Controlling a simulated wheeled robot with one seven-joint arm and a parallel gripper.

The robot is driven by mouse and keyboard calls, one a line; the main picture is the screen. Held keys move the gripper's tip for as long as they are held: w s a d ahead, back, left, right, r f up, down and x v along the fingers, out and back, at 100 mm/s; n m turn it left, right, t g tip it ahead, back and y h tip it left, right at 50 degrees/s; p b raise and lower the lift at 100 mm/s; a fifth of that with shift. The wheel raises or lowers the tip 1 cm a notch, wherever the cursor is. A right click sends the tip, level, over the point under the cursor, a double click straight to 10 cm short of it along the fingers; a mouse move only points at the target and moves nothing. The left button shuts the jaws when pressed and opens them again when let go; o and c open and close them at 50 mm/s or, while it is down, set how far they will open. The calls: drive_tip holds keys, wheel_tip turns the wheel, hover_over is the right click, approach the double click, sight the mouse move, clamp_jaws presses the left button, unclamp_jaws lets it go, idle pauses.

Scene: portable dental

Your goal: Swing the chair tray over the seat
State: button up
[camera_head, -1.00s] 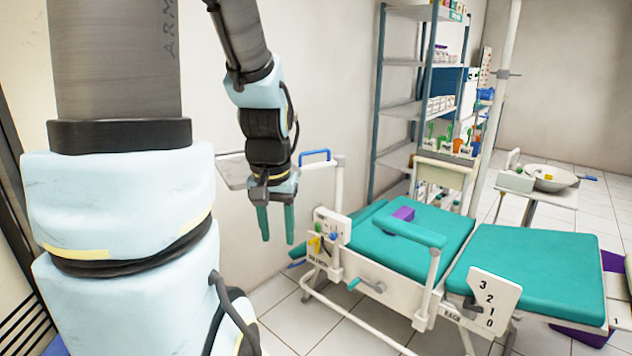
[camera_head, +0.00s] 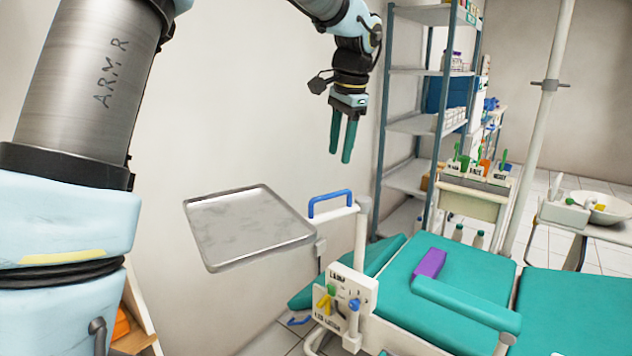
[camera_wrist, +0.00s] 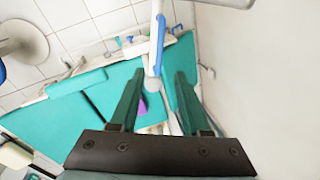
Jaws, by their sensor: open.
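The chair tray (camera_head: 248,228) is a flat grey metal tray with a raised rim. It hangs out to the left of the teal dental chair (camera_head: 440,290), off the seat. A blue handle (camera_head: 330,203) stands on its white arm, which joins a white post (camera_head: 361,235) beside the chair. My gripper (camera_head: 343,149) is open and empty, above and slightly right of the blue handle, pointing down. In the wrist view the blue handle (camera_wrist: 160,45) shows between and beyond the green fingers (camera_wrist: 156,90). The tray is hardly visible there.
A purple box (camera_head: 429,263) lies on the chair. A control box (camera_head: 345,297) with coloured knobs is on the chair's near side. A shelf rack (camera_head: 425,125) stands behind, and a wall (camera_head: 230,100) runs behind the tray. A basin (camera_head: 598,207) is at the right.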

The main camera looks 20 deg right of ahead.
sight(334, 194)
drive_tip(key=f, duration=0.3)
drive_tip(key=w+f, duration=0.1)
drive_tip(key=f, duration=0.2)
drive_tip(key=w+f+p, duration=0.1)
drive_tip(key=f, duration=0.3)
drive_tip(key=shift+a, duration=0.25)
drive_tip(key=shift+c, duration=0.2)
clamp_jaws()
idle(0.8)
